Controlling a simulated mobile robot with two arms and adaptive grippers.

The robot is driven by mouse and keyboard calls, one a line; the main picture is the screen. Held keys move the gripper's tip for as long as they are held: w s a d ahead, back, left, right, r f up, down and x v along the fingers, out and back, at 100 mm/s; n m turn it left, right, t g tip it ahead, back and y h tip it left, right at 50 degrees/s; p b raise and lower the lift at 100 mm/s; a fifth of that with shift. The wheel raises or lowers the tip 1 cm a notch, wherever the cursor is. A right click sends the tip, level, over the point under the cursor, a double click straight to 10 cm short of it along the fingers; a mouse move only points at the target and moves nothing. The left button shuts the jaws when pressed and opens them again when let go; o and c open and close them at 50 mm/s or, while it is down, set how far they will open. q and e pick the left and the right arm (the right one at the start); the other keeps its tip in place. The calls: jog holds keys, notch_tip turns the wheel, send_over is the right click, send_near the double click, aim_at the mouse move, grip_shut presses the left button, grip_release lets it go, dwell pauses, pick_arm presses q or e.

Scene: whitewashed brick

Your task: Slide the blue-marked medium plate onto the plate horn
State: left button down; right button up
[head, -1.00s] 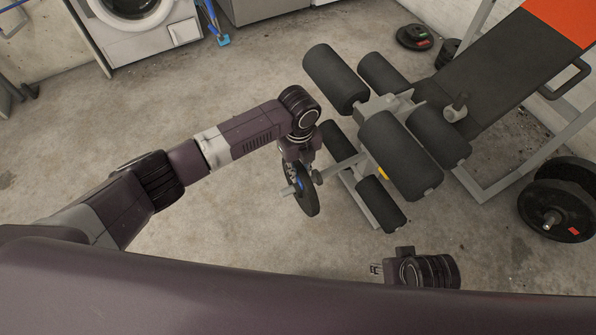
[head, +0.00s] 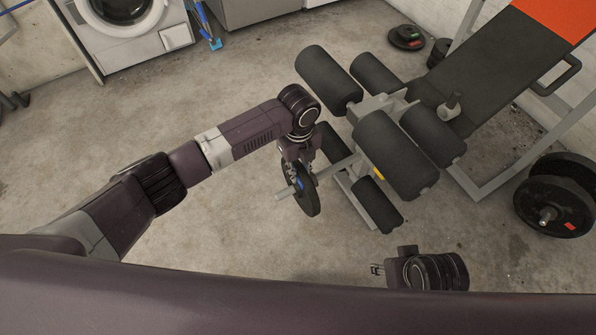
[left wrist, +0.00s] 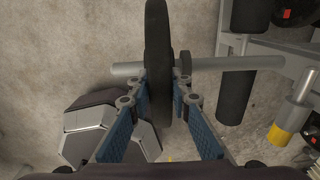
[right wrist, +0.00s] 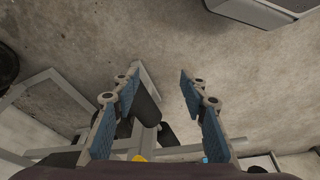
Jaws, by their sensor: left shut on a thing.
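The blue-marked medium plate (head: 308,197) is a black disc with a blue mark, upright in front of the leg-roller end of the bench. The plate horn (head: 282,193) is a grey tube whose free end sticks out left of the plate. In the left wrist view the plate (left wrist: 157,40) is edge-on around the horn (left wrist: 225,63), with tube on both sides and a small dark collar (left wrist: 185,66) just to its right. My left gripper (head: 297,164) is shut on the plate's edge, its fingers (left wrist: 164,82) on both faces. My right gripper (head: 376,268) is open and empty.
Black foam rollers (head: 392,155) stand close right of the left gripper. A larger red-marked plate (head: 555,205) is on the bench frame at right. Small plates (head: 407,37) lie at the back. A washing machine (head: 135,22) stands back left. Floor left of the horn is clear.

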pick_arm(q)
jog(key=shift+w+d+r, duration=0.3)
jog(key=shift+w+d+b, duration=0.2)
jog(key=shift+d+b, duration=0.1)
jog(key=shift+d, duration=0.05)
pick_arm(e)
jog(key=shift+w+v, duration=0.15)
jog(key=shift+v, duration=0.5)
jog(key=shift+w+v, duration=0.1)
jog(key=shift+v, duration=0.55)
jog(key=shift+r, duration=0.2)
pick_arm(q)
jog(key=c, duration=1.7)
grip_release()
jog(key=shift+s, duration=0.15)
jog(key=shift+s+a+f, duration=0.2)
jog(key=shift+a+f, duration=0.05)
jog(key=shift+f, duration=0.2)
notch_tip(320, 180, up, 13)
jog(key=shift+w+d+f, duration=0.1)
jog(key=shift+f, duration=0.05)
pick_arm(e)
jog(key=shift+s+f, duration=0.1)
